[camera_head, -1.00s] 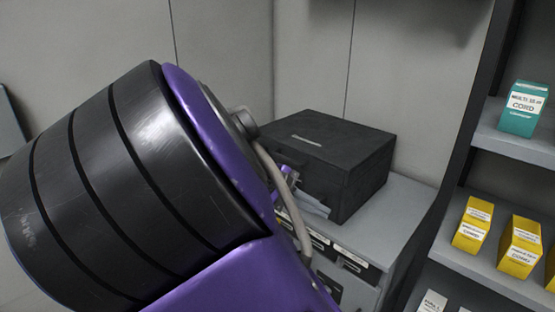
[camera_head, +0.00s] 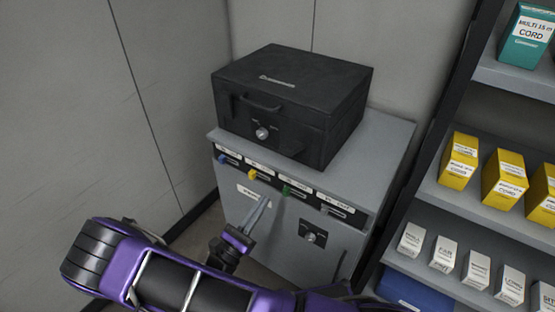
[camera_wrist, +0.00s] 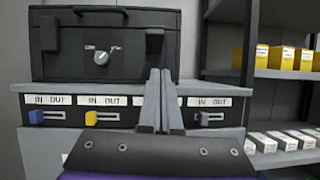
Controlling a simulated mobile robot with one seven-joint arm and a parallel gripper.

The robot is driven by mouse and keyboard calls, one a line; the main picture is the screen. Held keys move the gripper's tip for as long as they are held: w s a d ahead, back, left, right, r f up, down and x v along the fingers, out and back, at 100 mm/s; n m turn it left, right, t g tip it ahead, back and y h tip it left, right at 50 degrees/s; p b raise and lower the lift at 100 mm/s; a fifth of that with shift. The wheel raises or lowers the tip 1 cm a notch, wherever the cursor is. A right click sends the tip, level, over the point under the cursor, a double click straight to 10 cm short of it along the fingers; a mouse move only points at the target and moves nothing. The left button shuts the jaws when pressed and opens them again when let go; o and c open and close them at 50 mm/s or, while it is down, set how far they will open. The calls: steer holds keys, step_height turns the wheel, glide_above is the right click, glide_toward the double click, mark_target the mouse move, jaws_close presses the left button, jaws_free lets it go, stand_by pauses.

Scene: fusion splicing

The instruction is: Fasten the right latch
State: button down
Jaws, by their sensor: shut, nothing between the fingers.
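A black case (camera_head: 330,112) with a closed lid sits on the grey cabinet; its front also shows in the wrist view (camera_wrist: 75,62). In the wrist view, a dark right latch (camera_wrist: 155,42) is on the right of the case front, and a similar left latch (camera_wrist: 48,33) is on the left. I cannot tell whether the right latch is fastened. My gripper (camera_head: 264,202) is shut and empty in front of the cabinet, below the case. In the wrist view its fingertips (camera_wrist: 160,73) appear just under the right latch, apart from it as far as I can see.
The grey cabinet (camera_head: 385,140) has a row of labelled sliders, including a blue one (camera_wrist: 37,116) and a yellow one (camera_wrist: 91,118). A dial (camera_wrist: 101,58) is on the case front. Shelves with yellow boxes (camera_head: 503,178) stand at the right. A wall is behind.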

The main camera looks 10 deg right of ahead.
steer(key=shift+f+n+t+y, duration=0.6)
steer(key=shift+f+n, duration=0.1)
steer(key=shift+f, duration=0.2)
glide_toward(293, 148)
step_height(293, 148, down, 3)
steer(key=w+d, duration=0.2)
steer(key=shift+w+d+r+p, duration=0.15)
steer(key=shift+w+r+p, duration=0.1)
steer(key=shift+r, duration=0.4)
steer(key=shift+w+d+r+p, duration=0.15)
steer(key=shift+w+r, duration=0.15)
steer(key=shift+r, duration=0.35)
steer(key=shift+w+d+r+p, duration=0.15)
steer(key=shift+w+r, duration=0.1)
steer(key=shift+r, duration=0.45)
